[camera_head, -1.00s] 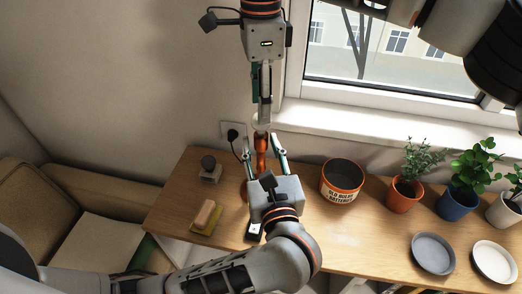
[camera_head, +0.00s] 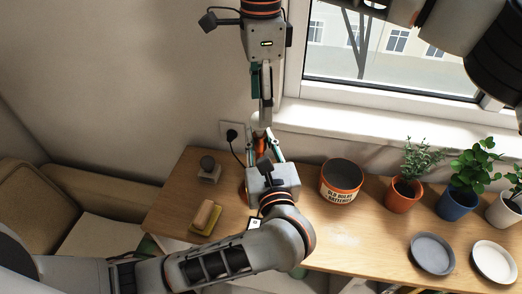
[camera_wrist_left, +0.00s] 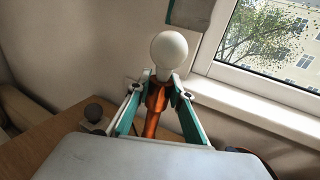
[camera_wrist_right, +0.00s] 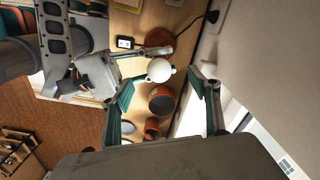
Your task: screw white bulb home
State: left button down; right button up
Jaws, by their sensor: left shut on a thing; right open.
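The white bulb (camera_wrist_left: 168,52) stands upright atop the orange lamp stem (camera_wrist_left: 152,123) in the left wrist view. It also shows in the right wrist view (camera_wrist_right: 159,70). My left gripper (camera_head: 262,136) is shut on the top of the orange lamp, just below the bulb. My right gripper (camera_wrist_right: 165,95) reaches down from above. Its fingers are apart on either side of the bulb in its wrist view, and no touch shows. The bulb is small and partly hidden among the fingers in the head view, and how far it sits in its socket cannot be told.
An orange-rimmed pot of old bulbs (camera_head: 341,181) stands right of the lamp. Potted plants (camera_head: 404,190) and two plates (camera_head: 432,253) are farther right. A sponge (camera_head: 206,215) and a small knobbed block (camera_head: 209,170) lie left. The wall socket (camera_head: 232,134) and window are behind.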

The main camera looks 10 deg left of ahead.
pick_arm(q)
jog(key=shift+a+f, duration=0.1)
jog(key=shift+a, duration=0.1)
jog(key=shift+f, duration=0.1)
pick_arm(e)
notch_tip(320, 180, up, 7)
jog(key=shift+w+d+r, duration=0.15)
jog(key=shift+d+r, duration=0.05)
jog(key=shift+d, duration=0.05)
pick_arm(q)
jog(key=c, duration=2.1)
grip_release()
jog(key=shift+c, duration=0.2)
jog(key=o, duration=0.4)
jog(key=shift+s+a, duration=0.1)
jog(key=shift+a, duration=0.05)
jog(key=shift+s+a, duration=0.1)
jog(key=shift+a, duration=0.05)
jog(key=shift+d, duration=0.25)
jog(key=shift+s+d, duration=0.15)
jog(key=shift+s, duration=0.05)
jog(key=v, duration=1.1)
jog(key=shift+s, duration=0.25)
pick_arm(e)
jog(key=shift+a, duration=0.2)
